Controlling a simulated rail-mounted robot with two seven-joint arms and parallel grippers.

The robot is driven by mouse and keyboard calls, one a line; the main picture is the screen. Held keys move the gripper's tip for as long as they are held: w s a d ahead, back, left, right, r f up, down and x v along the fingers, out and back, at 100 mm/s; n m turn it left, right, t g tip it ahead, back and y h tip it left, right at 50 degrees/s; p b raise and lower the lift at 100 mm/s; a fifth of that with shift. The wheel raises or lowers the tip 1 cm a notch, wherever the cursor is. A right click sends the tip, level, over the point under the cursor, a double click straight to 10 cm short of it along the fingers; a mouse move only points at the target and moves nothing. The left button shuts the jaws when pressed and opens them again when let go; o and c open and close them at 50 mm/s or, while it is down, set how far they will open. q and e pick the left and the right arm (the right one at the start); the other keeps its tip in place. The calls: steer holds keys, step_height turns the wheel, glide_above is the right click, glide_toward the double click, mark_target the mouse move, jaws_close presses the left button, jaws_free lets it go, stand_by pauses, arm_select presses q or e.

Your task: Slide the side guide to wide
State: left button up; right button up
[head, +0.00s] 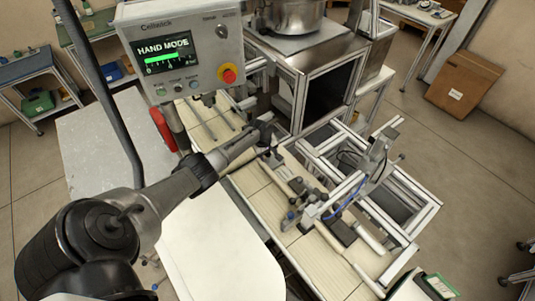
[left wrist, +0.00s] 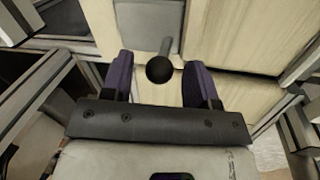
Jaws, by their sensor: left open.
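My left gripper (head: 268,151) reaches over the pale conveyor bed of the machine in the head view. In the left wrist view its two purple-dark fingers (left wrist: 160,66) are open. A black ball knob (left wrist: 160,69) on a grey rod lies between the fingers in that picture, with a gap on each side; I cannot tell its depth. The knob appears to belong to the side guide. A grey plate (left wrist: 151,25) shows beyond the rod. In the head view the arm and gripper hide the knob. My right gripper is not in view.
A control panel (head: 187,47) reading HAND MODE stands at upper left, with a red button (head: 228,75). An aluminium frame (head: 398,203) with brackets and a blue hose (head: 346,204) stands right of my gripper. A white tabletop (head: 215,250) lies below my arm.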

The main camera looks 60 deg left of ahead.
arm_select(q)
steer(key=shift+c, duration=0.4)
jaws_close()
